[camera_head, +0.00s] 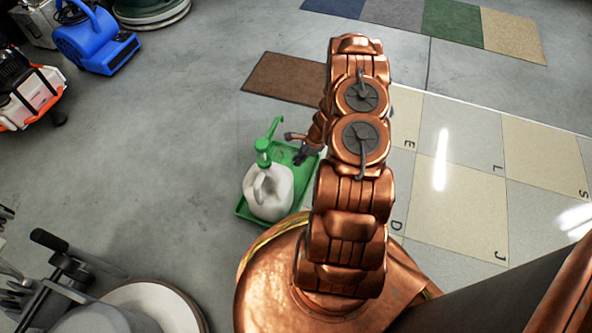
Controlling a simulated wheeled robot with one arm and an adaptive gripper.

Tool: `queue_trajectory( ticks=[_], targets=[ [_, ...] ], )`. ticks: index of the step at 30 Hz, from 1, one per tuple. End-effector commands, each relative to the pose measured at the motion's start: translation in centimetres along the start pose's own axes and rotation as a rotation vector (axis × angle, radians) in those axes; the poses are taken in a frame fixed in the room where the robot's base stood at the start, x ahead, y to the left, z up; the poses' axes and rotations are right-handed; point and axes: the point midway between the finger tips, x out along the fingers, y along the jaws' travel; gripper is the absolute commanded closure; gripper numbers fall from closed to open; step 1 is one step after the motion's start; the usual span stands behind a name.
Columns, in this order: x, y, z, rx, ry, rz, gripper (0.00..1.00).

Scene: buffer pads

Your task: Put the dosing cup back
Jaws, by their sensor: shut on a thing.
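A green tray (241,209) lies on the floor left of my arm. A white jug (268,194) with a green pump top (263,150) stands upright on it. My gripper (300,160) is small in the view, over the tray's far right part, just right of the jug's pump. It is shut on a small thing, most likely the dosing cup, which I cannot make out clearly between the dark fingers. Whether that thing touches the tray cannot be told. My arm hides the floor right of the tray.
A brown mat (284,77) lies beyond the tray. Lettered floor tiles (456,200) are on the right, coloured pads (452,32) at the back. A blue blower (95,40), an orange-white machine (30,95) and a floor machine (140,305) stand left. Floor left of the tray is clear.

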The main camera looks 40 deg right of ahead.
Motion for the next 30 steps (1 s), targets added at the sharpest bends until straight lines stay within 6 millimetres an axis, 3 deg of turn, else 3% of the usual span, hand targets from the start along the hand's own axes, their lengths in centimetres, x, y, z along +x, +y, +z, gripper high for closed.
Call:
queue_trajectory(
  ticks=[1, 15, 26, 27, 30],
  targets=[
    [1.2, 0.0, -0.5, -0.001, 0.000, 0.001, 1.00],
    [5.5, 0.0, -2.6, -0.001, -0.001, 0.000, 1.00],
    [5.6, -0.1, -2.5, -0.003, -0.001, -0.001, 1.00],
    [5.6, -0.1, -2.5, -0.003, -0.001, -0.001, 0.86],
    [5.6, -0.1, -2.5, -0.003, -0.001, -0.001, 0.75]
  ],
)
